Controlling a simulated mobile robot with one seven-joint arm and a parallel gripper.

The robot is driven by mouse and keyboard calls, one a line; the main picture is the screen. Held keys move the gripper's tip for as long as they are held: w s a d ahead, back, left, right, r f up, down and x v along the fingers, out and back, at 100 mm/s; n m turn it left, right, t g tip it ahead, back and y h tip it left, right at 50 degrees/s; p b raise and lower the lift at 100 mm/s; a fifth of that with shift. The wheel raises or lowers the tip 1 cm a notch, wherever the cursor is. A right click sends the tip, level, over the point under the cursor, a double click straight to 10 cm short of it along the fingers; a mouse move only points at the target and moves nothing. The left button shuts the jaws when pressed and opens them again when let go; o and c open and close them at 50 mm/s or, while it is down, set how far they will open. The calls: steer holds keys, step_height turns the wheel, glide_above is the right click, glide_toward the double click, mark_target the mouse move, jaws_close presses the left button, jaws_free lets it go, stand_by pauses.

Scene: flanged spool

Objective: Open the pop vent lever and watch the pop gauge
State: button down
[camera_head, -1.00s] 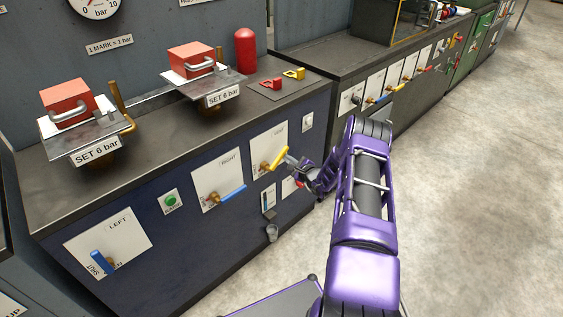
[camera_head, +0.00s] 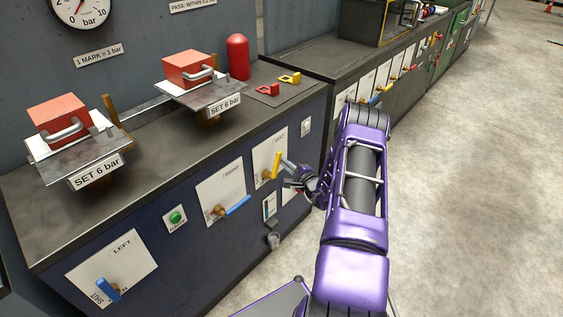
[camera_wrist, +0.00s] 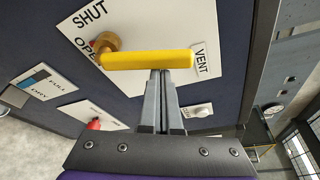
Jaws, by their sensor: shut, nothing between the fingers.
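The yellow vent lever (camera_head: 277,165) is on a white plate on the cabinet front and stands steeply upward from its brass pivot. In the wrist view the yellow lever (camera_wrist: 148,60) lies across the picture, its pivot near the word OPEN and its free end near VENT. My gripper (camera_head: 286,164) is shut and empty beside the lever. In the wrist view its fingertips (camera_wrist: 160,73) meet the lever's lower edge; whether they touch cannot be told. The gauge (camera_head: 82,9) is at the top left, cut by the frame edge; its needle cannot be read surely.
A blue right lever (camera_head: 237,206), a green button (camera_head: 176,217) and a blue left lever (camera_head: 108,290) are on the same front. A small cup (camera_head: 273,241) is below the vent plate. Two red weights (camera_head: 188,68) stand on top. Open floor lies to the right.

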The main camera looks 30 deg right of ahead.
steer(key=shift+s+a+r+b, duration=0.15)
steer(key=shift+a+r, duration=0.05)
steer(key=shift+a, duration=0.35)
steer(key=shift+s+a+r+b, duration=0.15)
steer(key=shift+a+r, duration=0.05)
steer(key=shift+a, duration=0.5)
